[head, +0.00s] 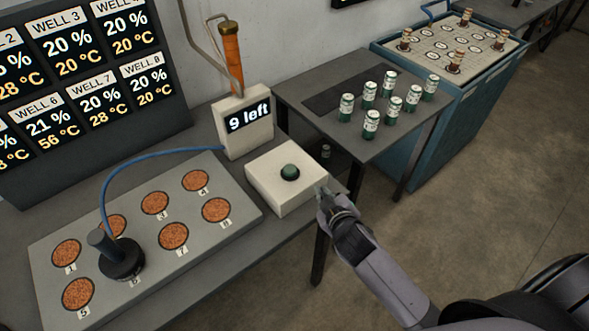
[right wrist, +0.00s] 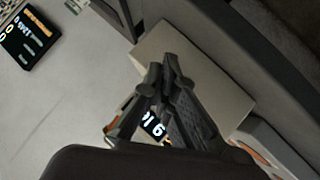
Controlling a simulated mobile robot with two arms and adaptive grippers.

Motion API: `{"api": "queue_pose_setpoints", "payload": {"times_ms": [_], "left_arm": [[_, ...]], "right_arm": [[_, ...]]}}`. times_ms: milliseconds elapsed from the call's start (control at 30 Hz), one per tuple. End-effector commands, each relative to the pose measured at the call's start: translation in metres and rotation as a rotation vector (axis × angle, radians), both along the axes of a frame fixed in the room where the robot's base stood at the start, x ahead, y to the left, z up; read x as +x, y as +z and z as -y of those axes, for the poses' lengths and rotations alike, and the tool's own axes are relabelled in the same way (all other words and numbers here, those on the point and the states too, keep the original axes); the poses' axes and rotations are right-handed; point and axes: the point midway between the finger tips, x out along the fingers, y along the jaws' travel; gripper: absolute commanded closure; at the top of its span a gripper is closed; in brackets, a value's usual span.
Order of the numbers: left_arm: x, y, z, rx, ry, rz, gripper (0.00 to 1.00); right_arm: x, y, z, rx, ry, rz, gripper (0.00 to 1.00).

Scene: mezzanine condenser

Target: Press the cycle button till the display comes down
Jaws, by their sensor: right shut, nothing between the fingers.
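The green round cycle button (head: 289,171) sits in a dark ring on top of a pale box (head: 270,202). Behind it a pale display unit (head: 250,141) has a screen (head: 248,116) reading "9 left". My right gripper (head: 324,191) is shut and empty, beside the box's right corner and apart from the button in the picture. In the right wrist view, my shut fingers (right wrist: 164,66) lie in front of the pale box (right wrist: 206,88), and part of the display screen (right wrist: 153,125) shows behind them. I cannot make out the button there. My left gripper is not in view.
A grey plate (head: 145,242) with numbered brown discs and a dark probe (head: 121,258) on a blue cable lies left. A side table (head: 398,145) holds several green-white cans. A large well screen (head: 75,85) stands behind. Floor at right is clear.

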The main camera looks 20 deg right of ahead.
Motion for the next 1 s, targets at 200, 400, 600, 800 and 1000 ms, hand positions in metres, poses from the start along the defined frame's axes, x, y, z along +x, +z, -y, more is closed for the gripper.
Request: {"api": "queue_pose_setpoints", "payload": {"times_ms": [200,400,600,800,1000], "left_arm": [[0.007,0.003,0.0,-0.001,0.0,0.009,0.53],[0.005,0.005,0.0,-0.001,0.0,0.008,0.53],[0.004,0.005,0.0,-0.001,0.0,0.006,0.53],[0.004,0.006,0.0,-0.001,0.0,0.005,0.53],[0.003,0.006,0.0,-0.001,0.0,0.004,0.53]], "right_arm": [[0.044,0.088,-0.013,-0.123,0.116,0.266,1.0],[0.066,0.176,-0.038,-0.262,0.25,0.526,1.0],[0.077,0.256,-0.086,-0.487,0.49,0.816,1.0],[0.077,0.27,-0.147,-0.827,0.907,1.008,1.0],[0.08,0.226,-0.158,-1.183,1.36,0.962,1.0]]}}
